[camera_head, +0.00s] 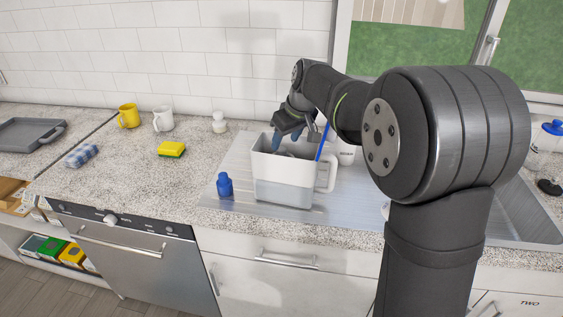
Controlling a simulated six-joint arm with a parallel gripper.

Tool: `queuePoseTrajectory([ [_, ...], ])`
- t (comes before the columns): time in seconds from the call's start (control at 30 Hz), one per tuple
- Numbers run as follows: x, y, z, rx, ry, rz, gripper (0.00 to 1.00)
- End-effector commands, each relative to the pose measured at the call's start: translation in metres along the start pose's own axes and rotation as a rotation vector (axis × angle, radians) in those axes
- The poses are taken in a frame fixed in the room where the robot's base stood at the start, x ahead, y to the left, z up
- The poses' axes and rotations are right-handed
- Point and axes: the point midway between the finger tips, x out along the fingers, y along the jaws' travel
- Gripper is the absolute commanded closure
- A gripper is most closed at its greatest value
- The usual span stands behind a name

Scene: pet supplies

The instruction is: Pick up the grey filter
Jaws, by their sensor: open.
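A white jug (285,188) with a handle on its right side and a clear lower part stands upright on the steel draining surface. My gripper (287,138) points down at the jug's open top, its bluish fingers apart at the rim. A small greyish shape (284,153) shows inside the jug just under the fingers; it may be the grey filter, but it is too small and too covered to be sure. I cannot tell whether the fingers touch it. No other grey filter shows.
A blue bottle (225,186) stands close left of the jug. A blue stick (323,142) rises at the jug's right. A yellow sponge (172,149), white mug (163,119) and yellow mug (128,116) are further left. The sink (520,215) is at right.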

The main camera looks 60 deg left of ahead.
Motion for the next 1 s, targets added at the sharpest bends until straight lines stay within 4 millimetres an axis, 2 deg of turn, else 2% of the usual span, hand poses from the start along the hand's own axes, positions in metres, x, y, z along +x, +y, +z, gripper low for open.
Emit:
queuePoseTrajectory([
  [0.17, 0.013, -0.001, 0.000, 0.000, -0.003, -0.002, 0.48],
  [0.4, 0.048, -0.001, 0.000, 0.000, -0.003, -0.003, 0.48],
  [0.67, 0.053, -0.001, -0.001, 0.000, -0.001, -0.001, 0.48],
  [0.83, 0.052, -0.001, -0.001, 0.000, -0.001, -0.001, 0.81],
  [1.0, 0.052, -0.001, -0.001, 0.000, 0.000, -0.001, 0.82],
])
